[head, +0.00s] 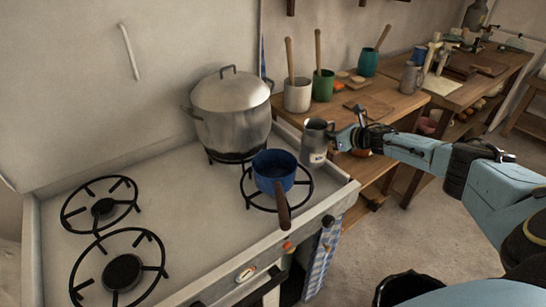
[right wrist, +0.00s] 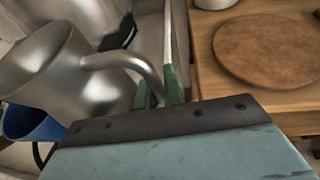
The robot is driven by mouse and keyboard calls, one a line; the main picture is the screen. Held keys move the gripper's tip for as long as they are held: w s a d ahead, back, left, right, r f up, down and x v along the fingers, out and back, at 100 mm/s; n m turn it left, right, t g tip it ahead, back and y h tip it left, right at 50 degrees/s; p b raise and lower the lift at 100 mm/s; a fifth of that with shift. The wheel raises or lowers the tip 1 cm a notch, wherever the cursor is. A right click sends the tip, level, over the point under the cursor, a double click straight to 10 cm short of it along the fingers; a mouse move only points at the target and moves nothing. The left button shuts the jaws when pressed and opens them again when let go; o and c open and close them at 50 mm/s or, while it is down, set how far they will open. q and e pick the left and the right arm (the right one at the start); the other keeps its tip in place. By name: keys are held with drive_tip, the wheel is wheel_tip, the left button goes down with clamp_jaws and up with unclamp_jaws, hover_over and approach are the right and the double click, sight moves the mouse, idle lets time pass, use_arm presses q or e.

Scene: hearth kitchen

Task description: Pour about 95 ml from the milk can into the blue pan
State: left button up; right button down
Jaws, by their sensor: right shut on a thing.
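The milk can (head: 315,146) is a grey metal can with a pale label, upright just right of the blue pan in the head view. My right gripper (head: 338,139) is shut on its handle. In the right wrist view the milk can (right wrist: 52,70) fills the left side, and the green fingers of my right gripper (right wrist: 160,90) close on its curved handle. The blue pan (head: 272,180) sits on the front right burner, its wooden handle pointing to the front. Part of the blue pan (right wrist: 30,123) shows below the can. The can's contents are hidden. My left gripper is not in view.
A large lidded pot (head: 232,120) stands on the back right burner, close behind the pan. The left burners (head: 122,272) are empty. A wooden table (head: 400,103) with cups and utensils stands to the right.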

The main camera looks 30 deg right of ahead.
drive_tip(key=shift+r, duration=0.15)
drive_tip(key=r+n+h+p, duration=0.1)
drive_tip(key=p, duration=0.2)
drive_tip(key=a+r+n+p, duration=0.1)
drive_tip(key=p, duration=0.2)
drive_tip(key=a+r+n+h+p, duration=0.1)
drive_tip(key=r+p, duration=0.1)
drive_tip(key=shift+a+r+h+p, duration=0.1)
drive_tip(key=shift+h+p, duration=0.2)
drive_tip(key=shift+p, duration=0.1)
drive_tip(key=shift+a+r+p, duration=0.2)
drive_tip(key=shift+p, duration=0.15)
wheel_tip(320, 180, up, 7)
drive_tip(key=n+h+p, duration=0.4)
hover_over(324, 125)
drive_tip(key=w+a, duration=0.2)
drive_tip(key=shift+s+a+r+n+t+h+b, duration=0.1)
drive_tip(key=shift+a+r+n+t+h+b, duration=0.1)
drive_tip(key=shift+a+r+n, duration=0.25)
drive_tip(key=shift+s+a+r+n+t+h+b, duration=0.1)
drive_tip(key=shift+a+r+n+b, duration=0.1)
drive_tip(key=shift+r+n, duration=0.35)
drive_tip(key=shift+a+r, duration=0.2)
drive_tip(key=shift+r, duration=0.15)
